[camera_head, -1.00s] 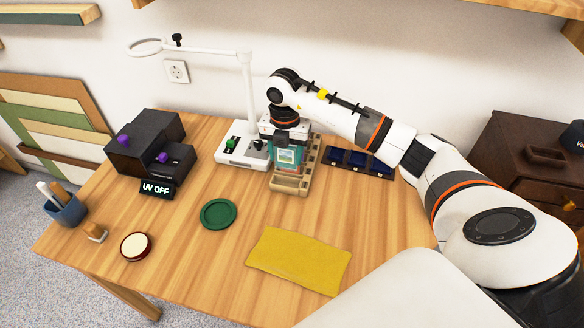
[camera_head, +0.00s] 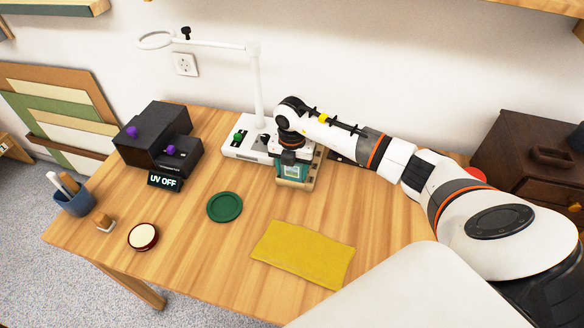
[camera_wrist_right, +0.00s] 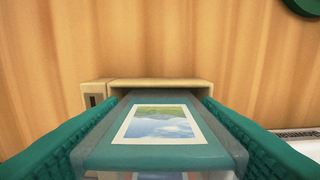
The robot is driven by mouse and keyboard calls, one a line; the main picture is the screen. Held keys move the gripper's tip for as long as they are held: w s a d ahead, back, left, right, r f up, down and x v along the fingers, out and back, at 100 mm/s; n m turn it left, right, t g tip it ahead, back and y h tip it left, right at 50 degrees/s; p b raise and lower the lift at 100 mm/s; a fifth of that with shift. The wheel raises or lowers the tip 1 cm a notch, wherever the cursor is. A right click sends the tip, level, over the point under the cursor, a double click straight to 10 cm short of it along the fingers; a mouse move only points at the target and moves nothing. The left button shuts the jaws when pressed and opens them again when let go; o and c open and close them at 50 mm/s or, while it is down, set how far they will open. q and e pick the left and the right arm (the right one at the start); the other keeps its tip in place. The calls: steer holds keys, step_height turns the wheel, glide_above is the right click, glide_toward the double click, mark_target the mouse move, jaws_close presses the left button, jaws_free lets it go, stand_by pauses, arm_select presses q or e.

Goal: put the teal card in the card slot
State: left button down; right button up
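My right gripper (camera_head: 291,172) points down over the beige card holder (camera_head: 296,185) at the back of the table. It is shut on the teal card (camera_head: 293,170), which bears a small landscape picture. In the right wrist view, the teal card (camera_wrist_right: 160,154) lies between the two teal finger pads, and the beige holder (camera_wrist_right: 160,84) shows just beyond its far edge. The card's lower edge and the slot opening are hidden, so I cannot tell whether the card is in the slot. My left gripper is not in view.
A white lamp stand (camera_head: 245,138) stands close left of the holder. A black box with purple knobs (camera_head: 160,140) and a "UV OFF" sign (camera_head: 165,181) is farther left. A green disc (camera_head: 224,207) and yellow cloth (camera_head: 303,254) lie in front. My arm hides most of the right rear.

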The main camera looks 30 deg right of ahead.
steer(key=o, duration=0.3)
steer(key=shift+r, duration=0.25)
step_height(320, 180, up, 12)
steer(key=shift+f+b, duration=0.1)
steer(key=shift+b, duration=0.6)
